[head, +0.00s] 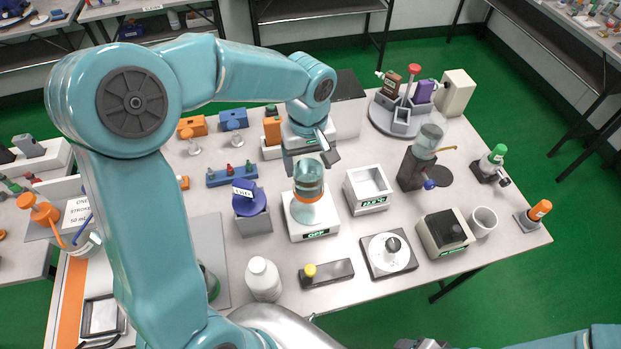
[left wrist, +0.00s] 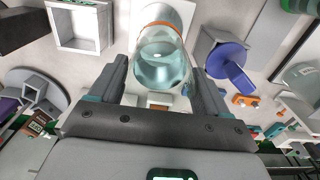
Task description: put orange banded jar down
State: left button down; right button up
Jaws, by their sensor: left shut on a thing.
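The orange banded jar (head: 308,183) is clear glass with pale bluish contents and an orange band around it. In the head view it stands upright over a white box-shaped device (head: 323,233) with a green OFF display; I cannot tell whether its base touches the device. My left gripper (head: 313,163) reaches down from behind and is shut on the jar. In the left wrist view the jar (left wrist: 163,62) sits between the two fingers of the gripper (left wrist: 160,78). Of my right arm, only a sliver shows at the bottom edge; its fingers cannot be made out.
A blue-lidded grey holder (head: 253,220) stands close left of the jar. A white open box (head: 368,190) stands close right. A white bottle (head: 263,279) and a dark block with a yellow knob (head: 327,274) are in front. A dispenser (head: 420,160) stands further right.

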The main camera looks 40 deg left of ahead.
pick_arm(q)
notch_tip(320, 180, down, 6)
jog(key=shift+d+f, duration=0.1)
jog(key=shift+w+f, duration=0.1)
dwell(0.3)
jog(key=shift+f, duration=0.2)
grip_release()
jog(key=shift+r, duration=0.45)
notch_tip(320, 180, up, 12)
jog(key=shift+f, duration=0.2)
